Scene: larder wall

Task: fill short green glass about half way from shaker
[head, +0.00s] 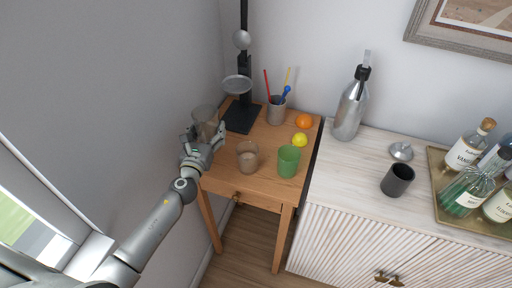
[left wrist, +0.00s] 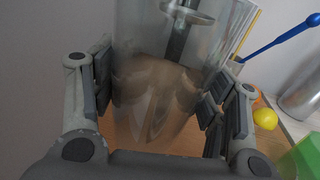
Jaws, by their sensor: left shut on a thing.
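The short green glass (head: 288,161) stands upright on the small wooden table near its front right; a green edge of it shows at the lower right of the left wrist view (left wrist: 302,158). My left gripper (head: 204,140) is shut around a tall clear vessel (head: 205,117), probably the shaker, at the table's left side. The vessel is upright between the fingers in the left wrist view (left wrist: 165,90). Its lower part looks brownish; I cannot tell whether that is liquid or the table seen through it. The green glass's inside is not clear. My right gripper is not in view.
A clear glass (head: 247,157) stands between the vessel and the green glass. Behind are a black stand (head: 241,116), a cup of stirrers (head: 277,110), a lemon (head: 300,140) and an orange (head: 304,121). A silver siphon (head: 350,108) and dark cup (head: 397,180) stand on the cabinet.

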